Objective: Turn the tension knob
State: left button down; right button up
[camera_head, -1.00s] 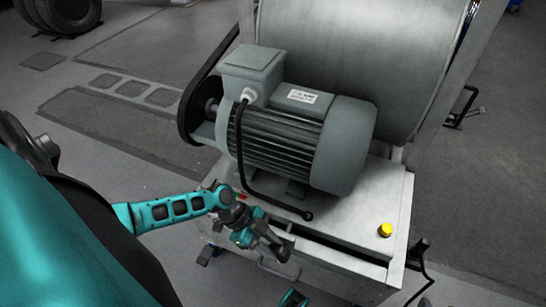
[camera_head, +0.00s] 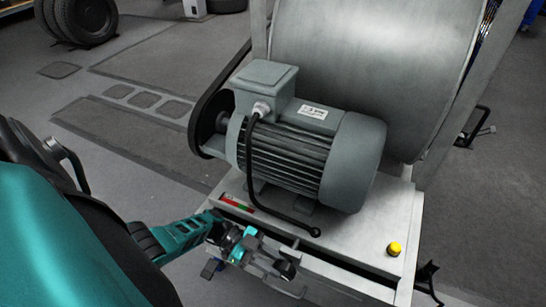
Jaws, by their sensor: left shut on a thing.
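My left gripper (camera_head: 272,264) comes in from the lower left, at the near front edge of the dynamometer's metal base. It is shut on a small dark rounded thing (camera_head: 287,270), which looks like the tension knob. The fingers and wrist cover part of it, so its full shape and its mount are hidden. A red and green indicator strip (camera_head: 237,204) lies on the base top just behind the gripper. My right gripper is not in view.
The grey motor (camera_head: 290,150) with a black cable (camera_head: 250,175) stands behind the gripper, with a large roller (camera_head: 375,65) beyond. A yellow button (camera_head: 395,249) sits on the base (camera_head: 355,232) at right. Floor at left is clear.

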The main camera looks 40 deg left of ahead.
pick_arm(q)
jog(key=shift+d+f, duration=0.1)
jog(key=shift+f, duration=0.05)
dwell(0.4)
jog(key=c, duration=1.2)
grip_release()
jog(key=shift+o, duration=0.4)
jog(key=shift+r, duration=0.2)
